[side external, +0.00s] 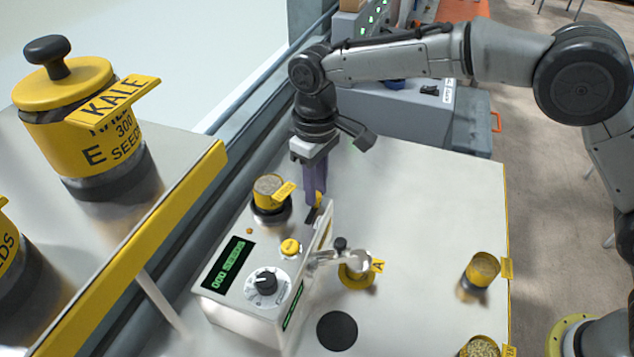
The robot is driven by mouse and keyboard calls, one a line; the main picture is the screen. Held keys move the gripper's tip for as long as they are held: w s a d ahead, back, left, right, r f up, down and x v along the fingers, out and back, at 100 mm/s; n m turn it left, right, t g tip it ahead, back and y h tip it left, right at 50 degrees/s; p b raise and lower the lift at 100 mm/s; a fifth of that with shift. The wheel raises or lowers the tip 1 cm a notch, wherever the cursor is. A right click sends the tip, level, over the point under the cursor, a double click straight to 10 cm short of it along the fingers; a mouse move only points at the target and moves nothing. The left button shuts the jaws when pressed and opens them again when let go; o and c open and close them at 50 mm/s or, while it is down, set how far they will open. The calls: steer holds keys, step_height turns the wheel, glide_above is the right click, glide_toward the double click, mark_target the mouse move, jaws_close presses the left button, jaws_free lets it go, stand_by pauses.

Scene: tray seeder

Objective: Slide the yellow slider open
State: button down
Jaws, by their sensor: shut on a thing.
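The white seeder machine (225,308) stands on the table with a green-lit display (231,264), a black dial (265,282) and a yellow button (290,247). The yellow slider (319,199) shows as a small yellow piece at the machine's far right end, beside a dark part. My gripper (317,195) points down there, its purple-grey fingers shut on the slider. The fingers hide part of the slider, so how far it stands open cannot be told.
A seed-filled yellow jar (270,190) sits on the machine, left of my gripper. A metal spout (325,257) reaches over a yellow cup marked A (356,275). More yellow cups (481,270) stand near the right edge. A shelf with a KALE jar (85,135) fills the left foreground.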

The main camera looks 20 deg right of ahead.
mark_target(309, 219)
steer(key=shift+s+a, duration=1.2)
steer(key=shift+a, duration=0.1)
steer(key=c, duration=0.7)
jaws_free()
steer(key=shift+r, duration=0.5)
step_height(309, 219, up, 13)
steer(key=shift+f, duration=0.1)
